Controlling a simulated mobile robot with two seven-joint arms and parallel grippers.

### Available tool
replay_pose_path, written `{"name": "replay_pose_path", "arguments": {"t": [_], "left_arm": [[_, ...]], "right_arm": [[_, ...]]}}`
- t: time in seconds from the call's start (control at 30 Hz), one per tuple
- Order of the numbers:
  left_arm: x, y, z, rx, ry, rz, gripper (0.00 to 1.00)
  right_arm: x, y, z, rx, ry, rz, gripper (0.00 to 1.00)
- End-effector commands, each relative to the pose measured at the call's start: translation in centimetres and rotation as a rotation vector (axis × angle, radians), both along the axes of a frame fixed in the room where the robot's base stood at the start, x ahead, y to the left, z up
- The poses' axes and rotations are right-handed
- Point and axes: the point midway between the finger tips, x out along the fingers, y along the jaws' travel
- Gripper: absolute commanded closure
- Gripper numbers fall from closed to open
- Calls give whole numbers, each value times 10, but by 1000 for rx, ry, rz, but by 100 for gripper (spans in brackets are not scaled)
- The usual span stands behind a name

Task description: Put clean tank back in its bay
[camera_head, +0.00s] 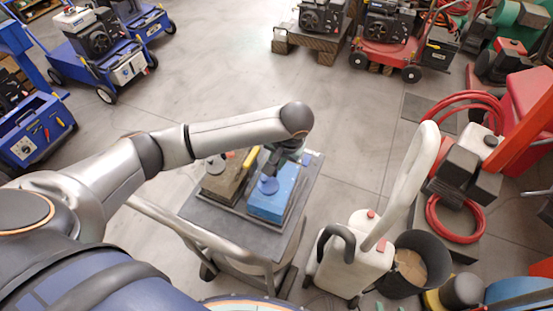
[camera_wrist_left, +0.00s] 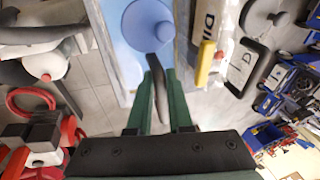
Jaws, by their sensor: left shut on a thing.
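A blue tank (camera_head: 272,201) with a round blue cap is on the dark cart top (camera_head: 225,222), in the middle of the head view. It also shows in the left wrist view (camera_wrist_left: 120,48), cap towards the top. My left gripper (camera_head: 284,152) is at the tank's far end, over the cart. In the left wrist view its green fingers (camera_wrist_left: 160,95) are shut on a dark handle (camera_wrist_left: 158,85) by the cap. A brown, dirty-looking tank (camera_head: 222,183) lies beside the blue one on its left. I cannot tell which bay is the tank's. My right gripper is not in view.
The cart has a silver push handle (camera_head: 190,232) at its near side. A white sprayer jug (camera_head: 350,255) and a black bin (camera_head: 418,262) stand to its right. Blue machines (camera_head: 85,45) stand at the upper left. The floor beyond the cart is open.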

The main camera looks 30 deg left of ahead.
Motion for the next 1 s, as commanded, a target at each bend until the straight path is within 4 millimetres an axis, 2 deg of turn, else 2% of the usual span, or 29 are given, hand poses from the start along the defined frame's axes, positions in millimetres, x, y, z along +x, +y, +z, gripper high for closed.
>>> {"name": "replay_pose_path", "arguments": {"t": [0.1,0.13,0.43,0.63,0.77,0.87,1.0], "left_arm": [[2,0,2,-1,-9,1,100],[3,0,2,-1,-9,1,80],[1,0,0,-1,-3,0,47],[-2,0,-5,1,8,-1,47],[-2,-2,0,-1,4,-1,47],[-2,-5,12,-4,0,-3,47],[-6,-13,42,-3,-2,-4,47]], "right_arm": [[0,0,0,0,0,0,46],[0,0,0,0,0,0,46],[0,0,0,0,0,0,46],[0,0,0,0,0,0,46],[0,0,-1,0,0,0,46],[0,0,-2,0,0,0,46],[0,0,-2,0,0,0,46]]}}
